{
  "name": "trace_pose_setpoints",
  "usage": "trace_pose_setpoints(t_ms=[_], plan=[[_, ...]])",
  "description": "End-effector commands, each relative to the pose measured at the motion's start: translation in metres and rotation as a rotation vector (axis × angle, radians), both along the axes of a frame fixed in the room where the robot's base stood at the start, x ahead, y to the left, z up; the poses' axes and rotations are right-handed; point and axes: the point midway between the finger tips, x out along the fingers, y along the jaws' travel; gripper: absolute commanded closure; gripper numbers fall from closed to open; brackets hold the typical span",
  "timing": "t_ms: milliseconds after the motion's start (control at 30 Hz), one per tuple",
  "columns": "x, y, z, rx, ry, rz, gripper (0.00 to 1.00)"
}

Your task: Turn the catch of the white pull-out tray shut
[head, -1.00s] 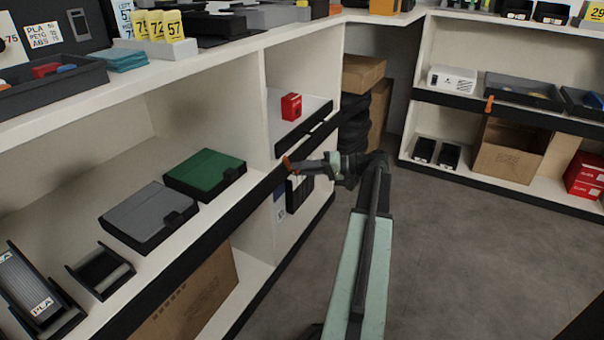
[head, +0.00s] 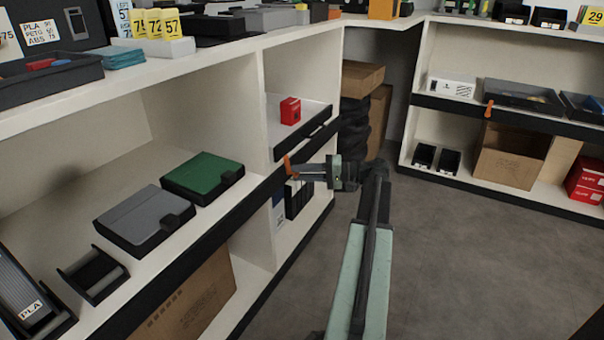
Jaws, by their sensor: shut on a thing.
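The white pull-out tray (head: 316,109) sits in the far bay of the left shelf unit. It has a dark front and carries a small red box (head: 290,111). The orange catch (head: 287,163) is on the dark shelf edge just below the tray's near front corner, and looks close to upright. My gripper (head: 292,172) reaches it from the right and is shut on the catch. The jaws are small in view and partly cover the catch's lower part.
A green case (head: 203,176) and a grey case (head: 146,216) lie on the shelf nearer me. Another orange catch (head: 488,109) is on the right-hand shelf. Black tyre-like rings (head: 354,130) stand in the corner. The grey floor (head: 450,260) is clear.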

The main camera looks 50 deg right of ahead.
Motion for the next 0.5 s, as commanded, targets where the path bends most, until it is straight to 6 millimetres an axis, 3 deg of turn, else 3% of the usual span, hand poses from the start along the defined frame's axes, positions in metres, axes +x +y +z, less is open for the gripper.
trace_pose_setpoints(t_ms=[67, 100, 133, 500], plan=[[-0.0010, -0.0017, -0.0007, -0.002, 0.002, -0.004, 1.00], [-0.0008, -0.0017, -0.0007, -0.002, 0.002, -0.004, 0.64], [-0.0007, -0.0015, -0.0006, -0.002, 0.002, -0.004, 0.56], [-0.0032, -0.0033, 0.0006, -0.001, 0.000, -0.002, 0.54]])
